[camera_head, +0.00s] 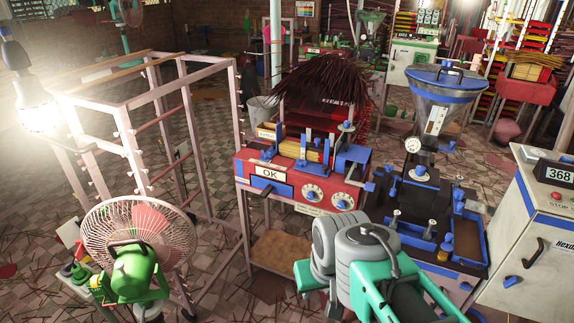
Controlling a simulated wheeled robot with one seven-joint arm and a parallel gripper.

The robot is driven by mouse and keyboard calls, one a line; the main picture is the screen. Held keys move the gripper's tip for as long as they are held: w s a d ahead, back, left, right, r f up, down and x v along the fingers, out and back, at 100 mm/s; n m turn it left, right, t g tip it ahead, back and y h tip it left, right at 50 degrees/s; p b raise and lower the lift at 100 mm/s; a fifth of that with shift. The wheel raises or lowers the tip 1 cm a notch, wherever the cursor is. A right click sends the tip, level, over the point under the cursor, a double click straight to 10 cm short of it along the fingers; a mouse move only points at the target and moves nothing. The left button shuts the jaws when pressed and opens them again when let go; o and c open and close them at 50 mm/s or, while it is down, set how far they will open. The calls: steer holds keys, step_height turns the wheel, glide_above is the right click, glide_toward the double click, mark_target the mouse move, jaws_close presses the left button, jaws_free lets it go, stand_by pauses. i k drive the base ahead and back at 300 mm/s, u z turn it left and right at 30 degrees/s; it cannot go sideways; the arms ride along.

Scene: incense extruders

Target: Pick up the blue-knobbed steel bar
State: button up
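I cannot single out the blue-knobbed steel bar with certainty. Small blue knobs and upright metal pieces show on the red machine (310,190), including a blue-topped piece (346,127) at its upper right. More blue knobs and short silver posts show on the dark extruder (412,195) to its right, such as a post (397,215) on its front. These parts are too small to tell apart. My teal and grey arm fills the bottom centre, in front of both machines' lower parts. My gripper cannot be made out, so its grip is not shown.
A pale metal rack (150,120) stands left of the red machine, with a caged fan (140,240) before it. A white cabinet (535,245) stands at the right edge. Dark incense sticks (318,85) spread above the red machine. Tiled floor (215,215) with loose sticks shows between.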

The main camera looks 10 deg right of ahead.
mark_target(318, 148)
steer(key=u, duration=0.3)
steer(key=k, duration=0.6)
steer(key=z, duration=0.4)
steer(key=i, duration=1.55)
steer(key=u, duration=1.15)
steer(key=i, duration=0.4)
steer(key=u, duration=0.4)
